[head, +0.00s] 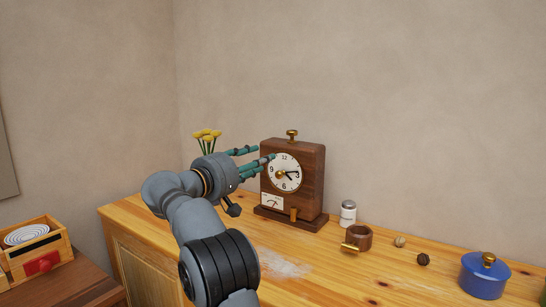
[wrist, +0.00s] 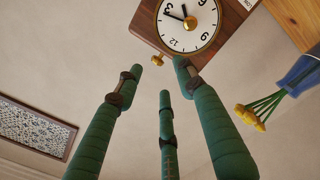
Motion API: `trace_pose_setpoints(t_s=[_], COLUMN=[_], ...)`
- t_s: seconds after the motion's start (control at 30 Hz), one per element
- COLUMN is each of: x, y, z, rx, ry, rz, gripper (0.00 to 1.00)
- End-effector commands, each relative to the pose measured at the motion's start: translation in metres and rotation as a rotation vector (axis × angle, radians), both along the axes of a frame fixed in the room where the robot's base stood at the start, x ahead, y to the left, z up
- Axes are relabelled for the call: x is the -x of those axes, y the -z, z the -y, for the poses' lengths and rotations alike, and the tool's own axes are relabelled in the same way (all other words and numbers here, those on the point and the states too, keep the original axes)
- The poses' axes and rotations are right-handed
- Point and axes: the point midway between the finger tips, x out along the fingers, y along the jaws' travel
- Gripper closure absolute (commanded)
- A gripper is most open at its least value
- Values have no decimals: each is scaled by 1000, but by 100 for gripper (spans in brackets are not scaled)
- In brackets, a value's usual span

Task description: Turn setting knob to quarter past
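The wooden clock (head: 311,166) stands upright on the wooden counter, its white dial (head: 284,186) facing out. A brass knob (head: 281,175) sits at the dial's centre; it also shows in the wrist view (wrist: 190,23), where the clock appears upside down. The longer dark hand points near 3 and the shorter one between 3 and 6. My gripper (head: 263,156) is at the dial's upper left, its green fingers pointing toward the clock. In the wrist view my gripper (wrist: 158,76) has three fingers spread with nothing between them. The knob lies beyond the fingertips; contact is not visible.
Yellow flowers (head: 207,134) stand behind my wrist. A brass finial (head: 292,133) tops the clock. A white shaker (head: 348,213), brown cup (head: 363,237), two small round objects and a blue pot (head: 482,278) stand to the right. A wooden crate (head: 60,248) is far left.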

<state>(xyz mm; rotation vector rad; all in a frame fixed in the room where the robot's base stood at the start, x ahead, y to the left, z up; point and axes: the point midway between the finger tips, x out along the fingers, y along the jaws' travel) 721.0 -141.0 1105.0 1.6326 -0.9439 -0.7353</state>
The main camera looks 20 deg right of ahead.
Motion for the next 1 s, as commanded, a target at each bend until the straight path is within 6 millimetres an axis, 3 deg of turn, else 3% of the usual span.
trace_pose_setpoints(t_s=[0.03, 0.1, 0.33, 0.47, 0.57, 0.7, 0.73, 0.77, 0.87, 1.0], x=[-5, -13, -41, -50, -48, -28, -23, -19, -19, -22], y=[-37, -49, -53, -35, -6, 87, 97, 100, 82, 79], z=[4, 7, 13, 14, 13, 3, 5, 6, 6, 18], rx=[4, 11, 74, 149, 223, 368, 392, 408, 413, 389], ry=[3, 6, 1, -9, -22, -59, -61, -62, -41, -26], rz=[-21, -61, -281, -452, -596, -791, -805, -800, -689, -651], gripper=[62, 62, 62, 62, 62, 62, 62, 62, 62, 62])
